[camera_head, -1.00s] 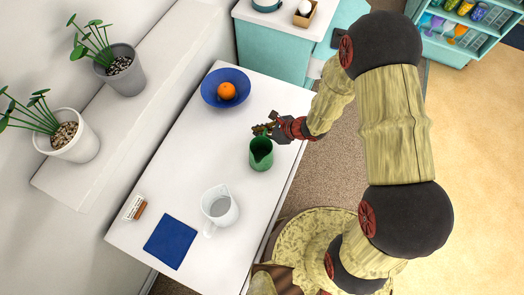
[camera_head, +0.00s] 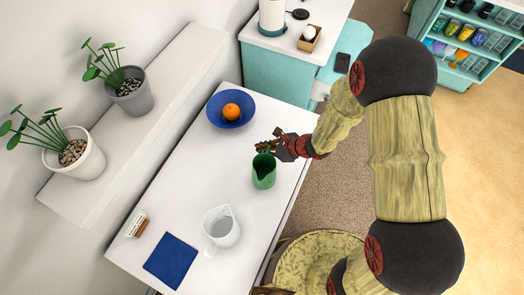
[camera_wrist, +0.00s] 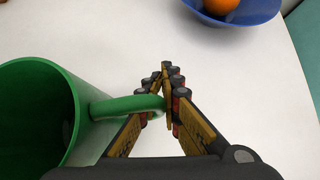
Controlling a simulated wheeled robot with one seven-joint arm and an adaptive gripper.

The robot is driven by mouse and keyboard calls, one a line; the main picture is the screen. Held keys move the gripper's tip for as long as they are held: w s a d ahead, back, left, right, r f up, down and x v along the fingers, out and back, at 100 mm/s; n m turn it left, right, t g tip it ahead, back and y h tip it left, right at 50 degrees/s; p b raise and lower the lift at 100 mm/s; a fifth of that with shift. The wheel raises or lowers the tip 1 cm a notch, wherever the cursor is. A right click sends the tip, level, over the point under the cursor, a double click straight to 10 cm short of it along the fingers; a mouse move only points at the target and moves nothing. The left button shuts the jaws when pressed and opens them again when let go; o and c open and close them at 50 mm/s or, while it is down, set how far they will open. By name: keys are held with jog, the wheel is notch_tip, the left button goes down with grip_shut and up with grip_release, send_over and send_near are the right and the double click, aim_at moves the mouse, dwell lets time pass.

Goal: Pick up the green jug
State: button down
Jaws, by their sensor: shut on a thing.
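The green jug (camera_head: 264,172) is upright at the right side of the white table (camera_head: 205,170). It also shows large at the left of the wrist view (camera_wrist: 38,115), its handle (camera_wrist: 125,106) reaching between my fingers. My gripper (camera_head: 268,146) is at the far side of the jug in the head view. In the wrist view my gripper (camera_wrist: 165,95) is shut on the jug's handle. Whether the jug's base touches the table cannot be told.
A blue bowl (camera_head: 244,119) with an orange (camera_head: 231,111) stands beyond the jug. A white pitcher (camera_head: 222,228), a blue cloth (camera_head: 171,260) and a small brush (camera_head: 136,225) are nearer. Potted plants (camera_head: 128,95) stand on the left ledge. The table's middle is clear.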

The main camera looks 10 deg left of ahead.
jog(key=s+d+r+p, duration=0.3)
jog(key=s+d+r, duration=0.6)
jog(key=d, duration=0.1)
jog(key=shift+d+r, duration=0.3)
jog(key=shift+r, duration=0.1)
dwell(0.4)
